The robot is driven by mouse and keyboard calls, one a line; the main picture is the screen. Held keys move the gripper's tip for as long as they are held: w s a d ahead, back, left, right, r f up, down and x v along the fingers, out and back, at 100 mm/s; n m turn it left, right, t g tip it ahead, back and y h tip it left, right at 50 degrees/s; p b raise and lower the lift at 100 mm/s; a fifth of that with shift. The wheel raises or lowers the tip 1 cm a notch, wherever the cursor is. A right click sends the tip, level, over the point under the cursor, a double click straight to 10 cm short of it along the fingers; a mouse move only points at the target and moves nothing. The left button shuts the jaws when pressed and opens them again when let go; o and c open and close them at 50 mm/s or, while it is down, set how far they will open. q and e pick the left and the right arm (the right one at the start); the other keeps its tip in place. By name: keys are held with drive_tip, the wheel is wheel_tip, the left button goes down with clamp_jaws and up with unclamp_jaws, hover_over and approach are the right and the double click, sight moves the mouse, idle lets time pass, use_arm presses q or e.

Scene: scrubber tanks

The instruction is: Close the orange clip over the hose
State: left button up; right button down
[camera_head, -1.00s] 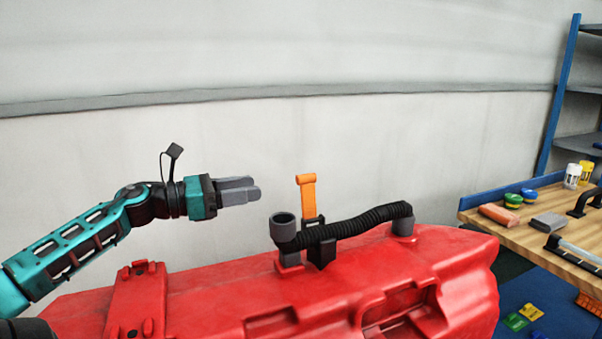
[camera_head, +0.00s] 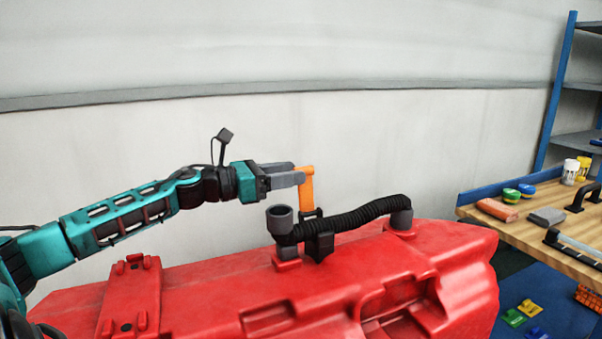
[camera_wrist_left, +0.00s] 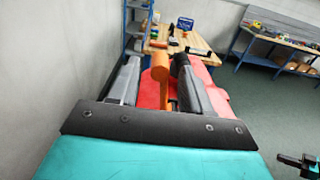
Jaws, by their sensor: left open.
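The orange clip (camera_head: 306,190) stands upright, raised above its black bracket (camera_head: 320,240) on the red tank (camera_head: 215,289). The black ribbed hose (camera_head: 350,221) runs through the bracket, from the grey cup-shaped fitting (camera_head: 280,219) to the fitting at the right. My left gripper (camera_head: 298,176) is at the upper part of the clip. In the left wrist view its two fingers are apart, with the orange clip (camera_wrist_left: 160,72) between them. I cannot tell whether either finger touches it.
A wooden workbench (camera_head: 553,228) with a blue edge stands at the right, holding an orange block (camera_head: 497,210), a grey block and bottles. A blue shelf (camera_head: 553,100) is behind it. A pale wall rises behind the tank.

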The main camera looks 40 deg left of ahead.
use_arm(q)
drive_tip(key=shift+p+x, duration=0.35)
drive_tip(key=shift+x, duration=0.75)
drive_tip(key=shift+w+d, duration=0.2)
drive_tip(key=shift+w, duration=0.25)
clamp_jaws()
